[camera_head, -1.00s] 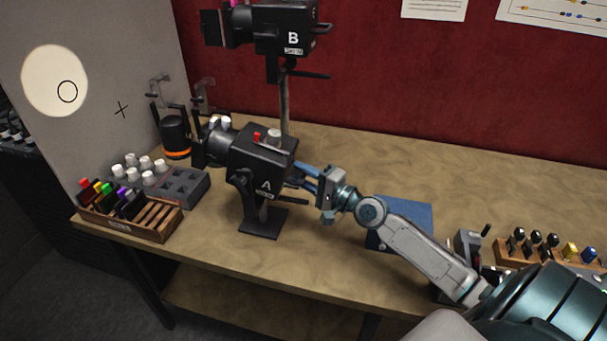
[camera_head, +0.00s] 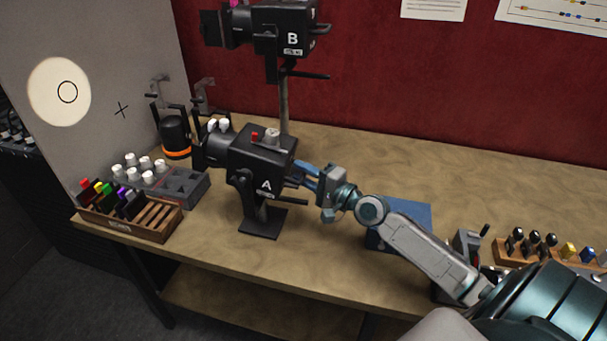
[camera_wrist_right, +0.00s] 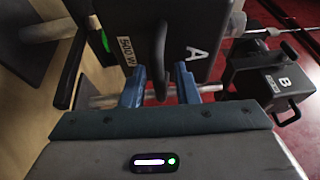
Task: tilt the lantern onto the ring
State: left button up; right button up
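Lantern A (camera_head: 262,165) is a black lamp housing on a short stand, its lens end facing the grey wall at left. Its light spot (camera_head: 45,97) is a bright disc on that wall. The thin dark ring (camera_head: 67,91) lies wholly inside the spot, right of its centre. My right gripper (camera_head: 300,178) is behind lantern A at its rear handle. In the right wrist view, the dark handle (camera_wrist_right: 160,62) stands between the two blue fingers (camera_wrist_right: 160,82), with gaps visible on both sides. My left gripper is out of view.
Lantern B (camera_head: 275,30) sits higher on a pole behind A. A wooden rack (camera_head: 150,222) with coloured pieces and a grey tray (camera_head: 185,190) stand at the left. A blue box (camera_head: 405,213) is beside my right arm. A small cross (camera_head: 121,110) marks the wall.

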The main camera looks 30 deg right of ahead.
dwell(0.3)
jog(key=b+v, duration=0.2)
jog(key=v, duration=0.8)
jog(key=shift+s, duration=0.4)
jog(key=shift+d, duration=0.1)
jog(key=shift+f, duration=0.1)
